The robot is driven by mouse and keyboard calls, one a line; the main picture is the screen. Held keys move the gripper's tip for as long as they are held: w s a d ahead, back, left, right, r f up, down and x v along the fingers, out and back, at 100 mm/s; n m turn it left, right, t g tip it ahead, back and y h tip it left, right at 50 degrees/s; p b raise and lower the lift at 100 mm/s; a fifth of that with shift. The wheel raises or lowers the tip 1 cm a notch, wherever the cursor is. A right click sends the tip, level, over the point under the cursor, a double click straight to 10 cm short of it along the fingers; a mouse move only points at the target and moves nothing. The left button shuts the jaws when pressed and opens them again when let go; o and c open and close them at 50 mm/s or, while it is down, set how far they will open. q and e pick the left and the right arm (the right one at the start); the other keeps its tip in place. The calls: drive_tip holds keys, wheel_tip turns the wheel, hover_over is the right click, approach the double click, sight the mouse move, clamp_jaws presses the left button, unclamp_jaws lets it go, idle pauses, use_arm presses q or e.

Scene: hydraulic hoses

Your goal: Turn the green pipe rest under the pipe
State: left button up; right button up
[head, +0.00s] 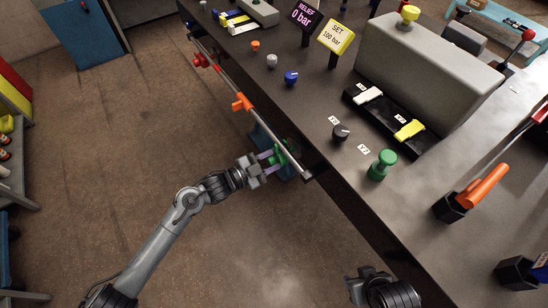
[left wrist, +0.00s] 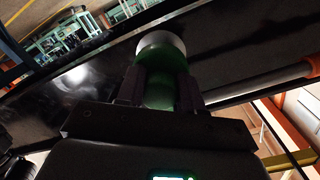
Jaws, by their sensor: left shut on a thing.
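The green pipe rest (head: 281,149) is at the near end of a thin grey pipe (head: 267,123), along the front edge of the bench. My left gripper (head: 271,159) is shut on the green rest. In the left wrist view the green part (left wrist: 162,92), with a pale round end, sits between the two dark fingers (left wrist: 160,88). The pipe (left wrist: 265,86) passes to the right there. The fingers hide part of the rest, so its exact turn cannot be told. My right gripper (head: 362,285) is low at the bottom of the head view, away from the rest; its fingers are unclear.
A red rest (head: 203,61) and an orange rest (head: 242,102) are farther along the pipe. The dark bench (head: 315,120) carries knobs, a green valve knob (head: 382,165) and an orange-handled lever (head: 483,187). The brown floor left of the bench is clear.

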use_arm(q)
drive_tip(key=shift+o, duration=0.3)
drive_tip(key=shift+d+r+m, duration=0.1)
drive_tip(key=shift+r+m, duration=0.2)
drive_tip(key=shift+m, duration=0.7)
drive_tip(key=shift+r+m, duration=0.1)
drive_tip(key=shift+m, duration=0.2)
drive_tip(key=o, duration=1)
drive_tip(key=shift+s+d+f, duration=0.1)
drive_tip(key=shift+f, duration=0.15)
drive_tip(key=shift+a, duration=0.2)
